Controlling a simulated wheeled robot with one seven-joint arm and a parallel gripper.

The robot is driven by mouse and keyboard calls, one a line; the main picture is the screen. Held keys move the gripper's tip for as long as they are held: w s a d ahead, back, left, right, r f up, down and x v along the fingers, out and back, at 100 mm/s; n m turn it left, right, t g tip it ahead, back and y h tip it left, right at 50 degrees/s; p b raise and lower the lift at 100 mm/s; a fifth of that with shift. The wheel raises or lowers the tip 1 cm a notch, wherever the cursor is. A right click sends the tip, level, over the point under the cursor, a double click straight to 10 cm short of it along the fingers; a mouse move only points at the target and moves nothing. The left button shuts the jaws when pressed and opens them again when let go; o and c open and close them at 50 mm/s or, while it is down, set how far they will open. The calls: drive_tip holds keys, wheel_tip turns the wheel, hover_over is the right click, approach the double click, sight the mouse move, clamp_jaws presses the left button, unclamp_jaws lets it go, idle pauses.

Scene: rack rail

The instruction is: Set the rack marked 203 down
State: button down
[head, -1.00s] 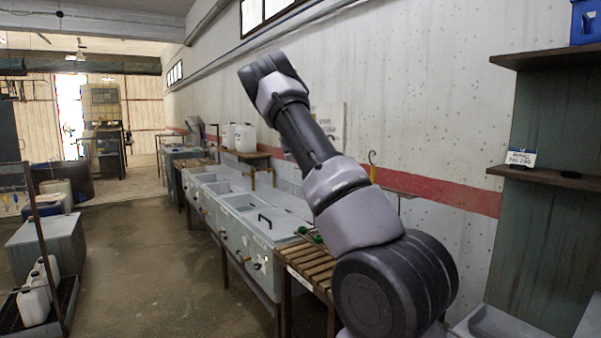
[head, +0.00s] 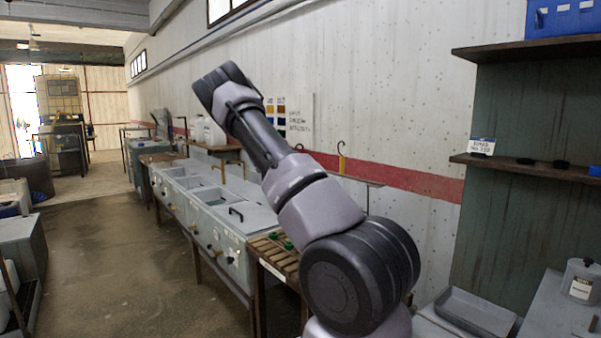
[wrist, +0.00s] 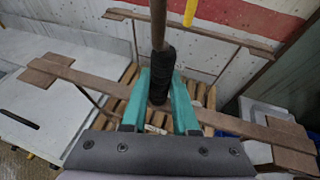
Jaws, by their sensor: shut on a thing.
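In the wrist view the teal fingers of my gripper (wrist: 164,92) are shut on the black grip of an upright rod. I take this for the rack (wrist: 90,82): a long brown bar with a flat plate at each end crosses below the grip. No number 203 is legible on it. It hangs above a slatted wooden bench (wrist: 128,78); whether it touches the slats I cannot tell. In the head view my gripper and the rack are not visible, and my arm fills the middle. The slatted bench (head: 277,255) shows there, with green items at its edge.
A row of grey tanks (head: 208,200) runs along the wall left of the bench. A yellow hook (head: 341,158) is on the wall. A shelf (head: 540,172) and a grey tray (head: 475,312) are at the right. The floor (head: 110,260) at left is open.

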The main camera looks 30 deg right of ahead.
drive_tip(key=shift+f, duration=0.3)
idle(0.5)
unclamp_jaws()
drive_tip(key=shift+f, duration=0.1)
idle(0.9)
drive_tip(key=s+a, duration=0.4)
drive_tip(key=a, duration=0.6)
drive_tip(key=shift+s, duration=0.2)
idle(1.1)
drive_tip(key=shift+a, duration=0.1)
idle(0.3)
